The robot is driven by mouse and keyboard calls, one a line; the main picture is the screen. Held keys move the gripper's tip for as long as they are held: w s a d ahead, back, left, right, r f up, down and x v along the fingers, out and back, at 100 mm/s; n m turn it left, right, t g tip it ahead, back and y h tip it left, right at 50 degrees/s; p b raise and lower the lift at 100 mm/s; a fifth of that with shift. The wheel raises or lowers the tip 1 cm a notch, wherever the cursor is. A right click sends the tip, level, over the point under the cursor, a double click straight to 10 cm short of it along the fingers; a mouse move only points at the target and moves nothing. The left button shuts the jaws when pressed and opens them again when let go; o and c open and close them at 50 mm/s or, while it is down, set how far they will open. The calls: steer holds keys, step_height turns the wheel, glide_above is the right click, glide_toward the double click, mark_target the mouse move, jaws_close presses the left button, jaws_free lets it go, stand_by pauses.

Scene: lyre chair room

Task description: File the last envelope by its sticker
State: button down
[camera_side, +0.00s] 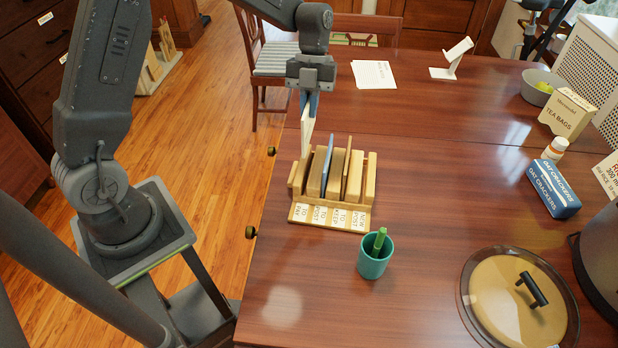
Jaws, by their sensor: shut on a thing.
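My gripper (308,101) is shut on a pale envelope (308,130), which hangs nearly upright below it. The envelope is above the left end of a wooden letter sorter (298,214). Its lower edge reaches the top of the leftmost slot; I cannot tell whether it is inside. The sorter's front labels seem to read TO PAY, TO POST, TO KEEP and NEW POST, from left to right. A blue envelope (327,162) and a brownish one (347,158) stand between the dividers farther right. No sticker on the held envelope can be made out.
A teal cup (371,264) with a green pen stands just in front of the sorter. Papers (374,75) lie behind. The table's middle is clear.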

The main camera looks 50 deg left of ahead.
mark_target(309, 154)
step_height(309, 154, down, 14)
steer(key=shift+r, duration=0.15)
stand_by(0.4)
steer(key=c, duration=1.3)
jaws_free()
